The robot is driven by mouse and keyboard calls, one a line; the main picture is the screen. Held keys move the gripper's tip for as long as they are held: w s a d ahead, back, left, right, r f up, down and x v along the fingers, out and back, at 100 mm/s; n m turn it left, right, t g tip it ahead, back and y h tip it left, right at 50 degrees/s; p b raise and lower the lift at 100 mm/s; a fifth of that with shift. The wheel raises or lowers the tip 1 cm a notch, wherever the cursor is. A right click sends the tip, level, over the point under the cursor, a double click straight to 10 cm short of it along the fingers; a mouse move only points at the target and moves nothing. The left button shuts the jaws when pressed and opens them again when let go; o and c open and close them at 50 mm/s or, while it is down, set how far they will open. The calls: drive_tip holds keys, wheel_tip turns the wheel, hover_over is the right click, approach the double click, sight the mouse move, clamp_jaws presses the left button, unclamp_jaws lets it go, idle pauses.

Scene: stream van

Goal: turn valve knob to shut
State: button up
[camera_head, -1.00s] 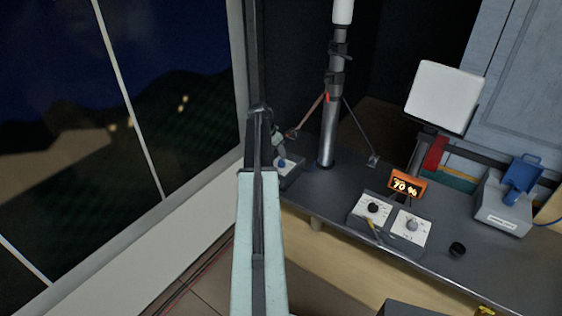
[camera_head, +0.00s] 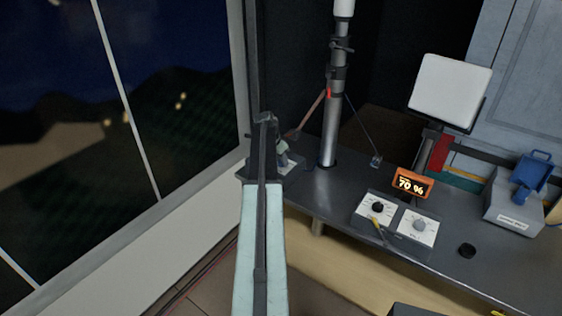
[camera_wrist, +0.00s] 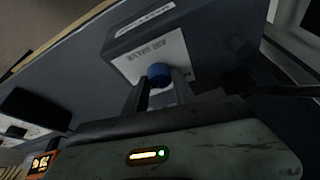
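The air valve is a grey box with a white label face (camera_wrist: 155,55) and a round blue knob (camera_wrist: 160,75), in the upper middle of the wrist view. My gripper (camera_wrist: 158,84) has its two fingers apart, one on each side of the knob. The fingers look open, with the tips close to the knob; I cannot tell whether they touch it. In the head view my gripper (camera_head: 282,150) is over the valve box (camera_head: 291,165) at the left end of the bench, and hides the knob.
A metal mast (camera_head: 328,135) stands right of the valve on the dark bench (camera_head: 335,197). An orange display (camera_head: 413,184) reads 70 %. A window wall is at left.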

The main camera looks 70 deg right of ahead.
clamp_jaws()
drive_tip(key=shift+n, duration=0.3)
drive_tip(key=n+t, duration=0.1)
drive_tip(key=n, duration=0.2)
drive_tip(key=shift+s+n+t, duration=0.15)
drive_tip(key=shift+n+t, duration=0.15)
drive_tip(key=n+t, duration=0.1)
drive_tip(key=n, duration=0.3)
drive_tip(key=shift+s+n+t, duration=0.1)
drive_tip(key=shift+n+t, duration=0.2)
drive_tip(key=shift+t, duration=0.1)
drive_tip(key=n, duration=0.2)
drive_tip(key=n+t+y, duration=0.1)
drive_tip(key=n, duration=0.2)
drive_tip(key=shift+d+t, duration=0.2)
drive_tip(key=shift+t, duration=0.1)
drive_tip(key=shift+s+n+t+y, duration=0.1)
drive_tip(key=shift+n+t+y, duration=0.45)
drive_tip(key=shift+n, duration=1.45)
drive_tip(key=shift+y, duration=0.25)
drive_tip(key=o, duration=0.9)
unclamp_jaws()
drive_tip(key=shift+c, duration=0.2)
